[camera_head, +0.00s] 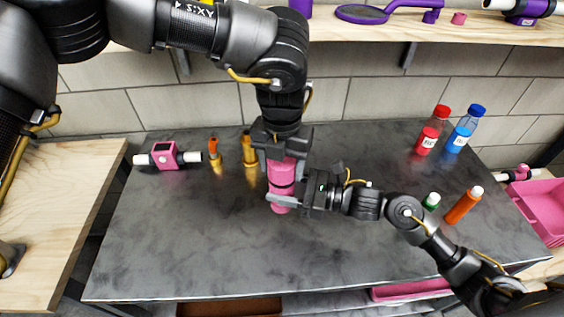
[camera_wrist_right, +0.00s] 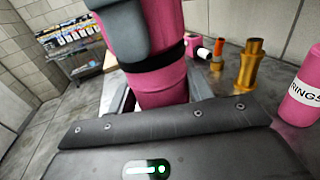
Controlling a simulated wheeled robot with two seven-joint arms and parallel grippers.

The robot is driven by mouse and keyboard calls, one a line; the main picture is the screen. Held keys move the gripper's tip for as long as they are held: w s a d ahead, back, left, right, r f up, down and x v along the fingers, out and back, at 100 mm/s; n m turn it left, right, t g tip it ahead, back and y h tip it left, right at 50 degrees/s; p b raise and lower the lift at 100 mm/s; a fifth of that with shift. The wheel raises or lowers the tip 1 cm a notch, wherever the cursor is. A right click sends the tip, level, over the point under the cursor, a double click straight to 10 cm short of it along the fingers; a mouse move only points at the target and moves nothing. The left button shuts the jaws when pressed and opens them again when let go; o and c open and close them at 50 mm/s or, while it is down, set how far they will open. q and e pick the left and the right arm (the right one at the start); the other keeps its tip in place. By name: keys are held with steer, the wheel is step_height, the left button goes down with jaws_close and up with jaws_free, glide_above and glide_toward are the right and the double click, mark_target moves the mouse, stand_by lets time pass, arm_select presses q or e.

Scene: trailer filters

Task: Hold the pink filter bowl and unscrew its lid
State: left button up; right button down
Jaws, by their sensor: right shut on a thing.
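The pink filter bowl (camera_head: 281,193) stands upright near the middle of the grey table, with a black band around it below its pink upper part, the lid (camera_head: 283,172). My right gripper (camera_head: 281,200) comes in from the right and is shut on the lower pink bowl; this bowl also fills the middle of the right wrist view (camera_wrist_right: 162,88). My left gripper (camera_head: 283,157) points down from above, with its fingers on either side of the lid. One grey left finger overlaps the lid in the right wrist view, but its grip is unclear.
Orange and brass fittings (camera_head: 250,160) stand close left of the filter, with a pink-and-white filter housing (camera_head: 165,156) farther left. Red-capped (camera_head: 433,130) and blue-capped (camera_head: 466,130) bottles stand at the back right. An orange bottle (camera_head: 463,206) is at the right. The front table is clear.

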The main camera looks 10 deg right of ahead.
arm_select(q)
steer(key=c, duration=0.6)
steer(key=shift+n, duration=1.1)
steer(key=shift+a+n, duration=0.1)
steer(key=shift+n, duration=0.3)
steer(key=shift+r, duration=0.2)
steer(key=shift+r, duration=0.95)
steer(key=shift+r, duration=2)
